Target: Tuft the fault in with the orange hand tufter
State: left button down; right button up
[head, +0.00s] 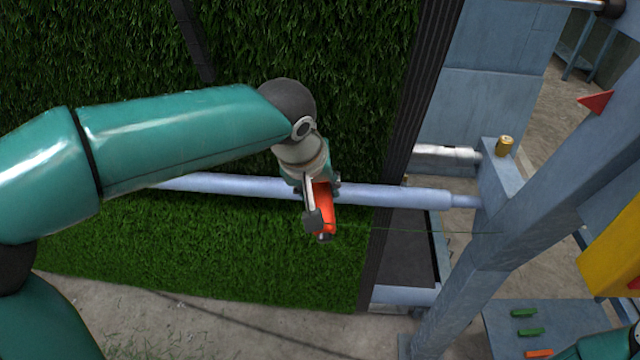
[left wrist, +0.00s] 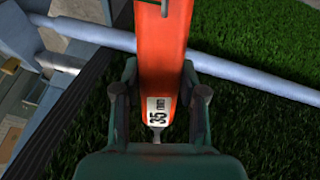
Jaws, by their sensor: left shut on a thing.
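My left gripper (head: 318,205) is shut on the orange hand tufter (head: 324,214) and holds it in front of the turf (head: 230,245), near the turf's right edge. In the left wrist view the orange tufter (left wrist: 163,60) runs up between the two fingers of my left gripper (left wrist: 160,100). I cannot make out the fault in the turf. A small part of my right arm shows at the lower right corner of the head view; its gripper is not seen.
A pale blue roller bar (head: 400,196) crosses the turf behind the tufter. A thin green line runs right from near the tufter to a blue post (head: 500,215). A blue shelf (head: 550,322) at lower right holds green and orange pieces. A brass-coloured cylinder (head: 505,146) stands on the frame.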

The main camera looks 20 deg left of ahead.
pick_arm(q)
jog(key=s+b, duration=0.1)
jog(key=s+f, duration=0.1)
jog(key=s+d+b, duration=0.1)
jog(key=s, duration=0.1)
jog(key=shift+f+b, duration=0.15)
jog(key=shift+b, duration=0.2)
jog(key=shift+s+d+f+b, duration=0.15)
jog(key=shift+s+b, duration=0.15)
jog(key=shift+s, duration=0.25)
jog(key=shift+s+d+f+b, duration=0.15)
jog(key=shift+s+b, duration=0.1)
jog(key=shift+s, duration=0.25)
jog(key=w+a+f+m+h, duration=0.1)
jog(key=w+a+f+m, duration=0.1)
jog(key=f, duration=1.1)
jog(key=w+a+f+m+h, duration=0.1)
jog(key=w+a+f+m, duration=0.1)
jog(key=f, duration=1.2)
jog(key=shift+w+m+g, duration=0.3)
jog(key=shift+w+m, duration=0.3)
jog(key=shift+w, duration=0.6)
